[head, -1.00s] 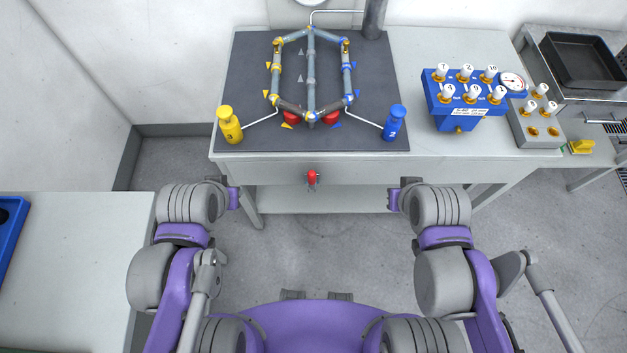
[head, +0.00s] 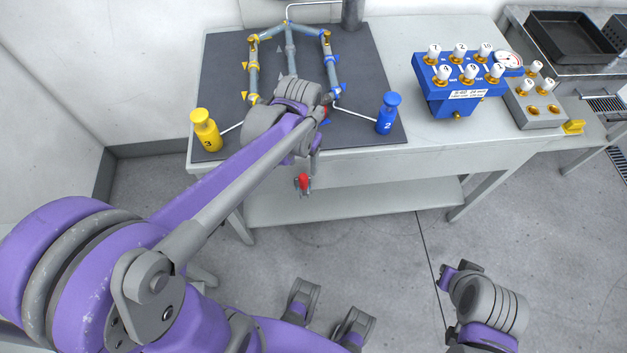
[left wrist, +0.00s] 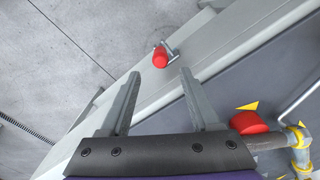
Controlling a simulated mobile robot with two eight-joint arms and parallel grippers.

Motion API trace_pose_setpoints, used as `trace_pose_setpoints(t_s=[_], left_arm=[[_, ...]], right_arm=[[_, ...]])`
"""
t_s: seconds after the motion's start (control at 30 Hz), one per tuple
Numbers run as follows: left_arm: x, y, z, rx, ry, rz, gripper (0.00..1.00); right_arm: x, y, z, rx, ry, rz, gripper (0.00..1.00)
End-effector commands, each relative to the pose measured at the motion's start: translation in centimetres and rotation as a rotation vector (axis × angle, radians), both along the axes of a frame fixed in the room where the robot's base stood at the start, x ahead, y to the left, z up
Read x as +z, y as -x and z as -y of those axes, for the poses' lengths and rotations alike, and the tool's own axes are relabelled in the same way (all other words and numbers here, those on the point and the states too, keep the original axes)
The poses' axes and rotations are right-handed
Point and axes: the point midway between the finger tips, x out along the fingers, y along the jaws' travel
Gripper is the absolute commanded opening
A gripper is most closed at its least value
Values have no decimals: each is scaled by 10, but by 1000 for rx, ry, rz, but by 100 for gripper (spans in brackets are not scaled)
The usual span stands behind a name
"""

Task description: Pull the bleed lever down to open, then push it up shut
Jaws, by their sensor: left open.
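The bleed lever (head: 304,182) has a short red handle and sits at the front edge of the bench. It also shows in the left wrist view (left wrist: 160,57), just beyond my fingertips. Whether it stands up or points outward I cannot tell. My left gripper (head: 316,155) hangs over the bench's front edge, just above the lever, its fingers partly hidden by its own wrist. In the left wrist view the left gripper (left wrist: 158,78) is open and empty, the lever lined up with the gap. My right gripper (head: 454,272) is low over the floor, far from the bench.
The pipe loop (head: 254,72) lies on a dark mat (head: 365,65), its lower part hidden by my left arm. A yellow bottle (head: 205,132) and a blue bottle (head: 387,113) flank it. A blue valve block (head: 440,95) stands to the right. The floor before the bench is clear.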

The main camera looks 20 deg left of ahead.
Motion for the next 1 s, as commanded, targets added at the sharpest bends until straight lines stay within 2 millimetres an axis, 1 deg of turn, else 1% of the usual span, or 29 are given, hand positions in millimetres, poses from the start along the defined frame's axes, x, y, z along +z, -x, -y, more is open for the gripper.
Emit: trace_pose_setpoints(t_s=[0.3,0.4,0.5,0.6,0.7,0.93,0.97,1.0], left_arm=[[-59,0,0,0,0,1,63],[-75,0,0,0,0,2,63],[-88,0,0,1,-1,2,63],[-95,0,0,1,-1,2,63],[-99,0,0,1,-1,3,63],[-99,0,0,1,-1,3,63],[-99,0,0,1,-1,3,61],[-99,0,0,1,-1,3,54]], right_arm=[[-10,2,0,0,0,-4,0],[-13,2,0,0,0,-5,0],[-15,2,0,0,0,-5,0],[-16,3,0,0,0,-6,0],[-17,3,0,0,0,-6,0],[-16,3,0,0,0,-6,0],[-16,3,0,0,0,-6,0],[-16,3,0,0,0,-6,0]])
